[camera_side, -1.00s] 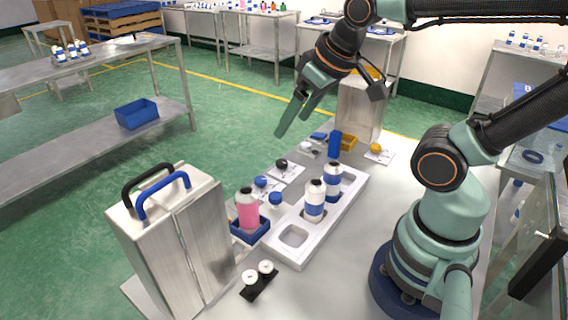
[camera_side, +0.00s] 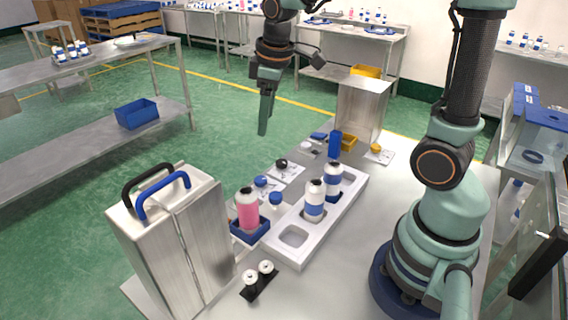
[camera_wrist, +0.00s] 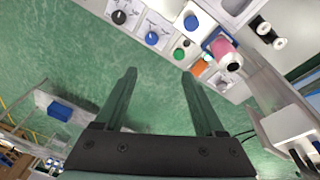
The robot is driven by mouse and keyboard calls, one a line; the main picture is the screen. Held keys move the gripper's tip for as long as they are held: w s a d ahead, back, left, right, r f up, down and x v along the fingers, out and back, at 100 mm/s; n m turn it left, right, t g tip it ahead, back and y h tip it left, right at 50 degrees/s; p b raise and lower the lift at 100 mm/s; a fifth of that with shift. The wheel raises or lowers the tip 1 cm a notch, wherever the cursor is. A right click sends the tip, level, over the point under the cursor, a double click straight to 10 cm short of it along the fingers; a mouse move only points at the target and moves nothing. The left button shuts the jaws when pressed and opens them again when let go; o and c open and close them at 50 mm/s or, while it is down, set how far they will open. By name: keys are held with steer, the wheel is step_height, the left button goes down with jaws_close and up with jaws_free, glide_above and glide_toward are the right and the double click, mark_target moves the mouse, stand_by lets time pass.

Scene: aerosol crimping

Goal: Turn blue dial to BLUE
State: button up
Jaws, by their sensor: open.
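The blue dial (camera_side: 261,182) sits on a white plate on the table, next to a black dial (camera_side: 282,164) on its own plate. In the wrist view the blue dial (camera_wrist: 152,38) shows a pale pointer mark and lies above the fingertips, near the top edge. Its setting cannot be read. My gripper (camera_side: 264,132) points down, high over the floor side of the table, apart from the dial. In the wrist view my gripper (camera_wrist: 159,72) is open with nothing between its fingers, only green floor.
A white tray (camera_side: 292,237) holds two white bottles. A pink bottle (camera_side: 248,210) stands in a blue holder, with a blue cap (camera_side: 275,198) beside it. A tall metal box (camera_side: 195,240) with handles stands at front left. A yellow dial (camera_side: 376,148) is at the back.

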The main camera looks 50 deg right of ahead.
mark_target(260, 179)
steer(key=w+f+n, duration=0.1)
steer(key=f, duration=0.5)
steer(key=w+d+f+n+g, duration=0.1)
steer(key=w+f, duration=0.1)
steer(key=f, duration=0.5)
steer(key=w+d+f+n+g, duration=0.1)
steer(key=w+f, duration=0.1)
steer(key=f, duration=0.4)
steer(key=shift+d+f, duration=0.25)
steer(key=shift+f, duration=0.15)
jaws_close()
